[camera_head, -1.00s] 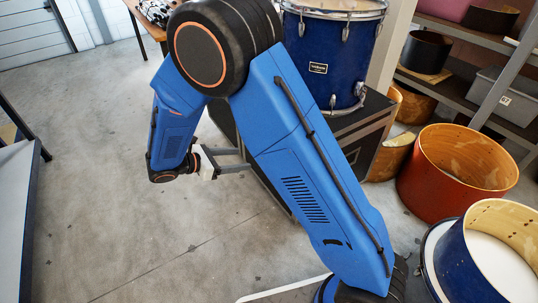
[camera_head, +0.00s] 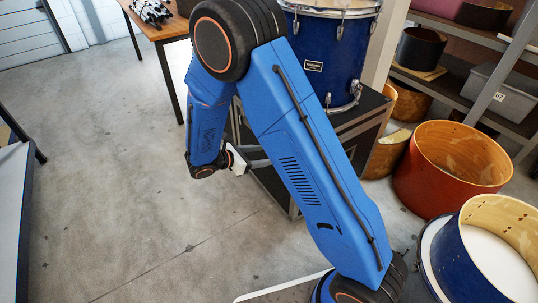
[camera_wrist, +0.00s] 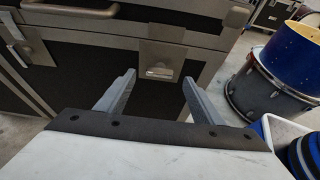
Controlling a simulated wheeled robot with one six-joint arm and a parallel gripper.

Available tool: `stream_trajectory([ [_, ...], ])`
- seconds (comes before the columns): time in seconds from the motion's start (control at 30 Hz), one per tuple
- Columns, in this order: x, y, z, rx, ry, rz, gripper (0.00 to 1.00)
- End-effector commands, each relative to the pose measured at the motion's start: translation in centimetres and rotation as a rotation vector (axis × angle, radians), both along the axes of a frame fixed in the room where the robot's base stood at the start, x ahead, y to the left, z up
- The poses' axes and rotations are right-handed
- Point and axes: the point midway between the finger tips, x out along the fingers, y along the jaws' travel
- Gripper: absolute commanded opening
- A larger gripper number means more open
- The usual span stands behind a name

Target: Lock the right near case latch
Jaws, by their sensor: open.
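The black case (camera_head: 282,192) with metal edging stands on the floor, with a blue drum (camera_head: 325,60) on top. In the wrist view the case front (camera_wrist: 104,68) fills the upper part. A latch (camera_wrist: 160,72) in a metal plate sits on it, straight ahead between my fingers; whether it is locked I cannot tell. My gripper (camera_wrist: 157,92) is open and empty, its two grey fingers on either side of the latch and seemingly short of it. In the head view my gripper (camera_head: 255,160) is at the case, partly hidden by my arm.
A metal handle (camera_wrist: 70,10) and another latch (camera_wrist: 16,42) are on the case at upper left. Drums (camera_wrist: 268,85) stand to the right. An orange drum shell (camera_head: 440,185) and shelves (camera_head: 470,95) are right of the case. The floor (camera_head: 110,190) at left is clear.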

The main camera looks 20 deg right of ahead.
Motion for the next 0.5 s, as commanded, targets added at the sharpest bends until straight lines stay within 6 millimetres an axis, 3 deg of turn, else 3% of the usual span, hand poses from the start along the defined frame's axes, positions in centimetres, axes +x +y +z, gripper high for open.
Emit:
stream_trajectory([
  [0.2, 0.7, -2.4, -1.1, -0.002, 0.002, 0.0, 0.61],
  [0.5, 1.0, -3.2, -1.4, 0.0, 0.001, 0.0, 0.61],
])
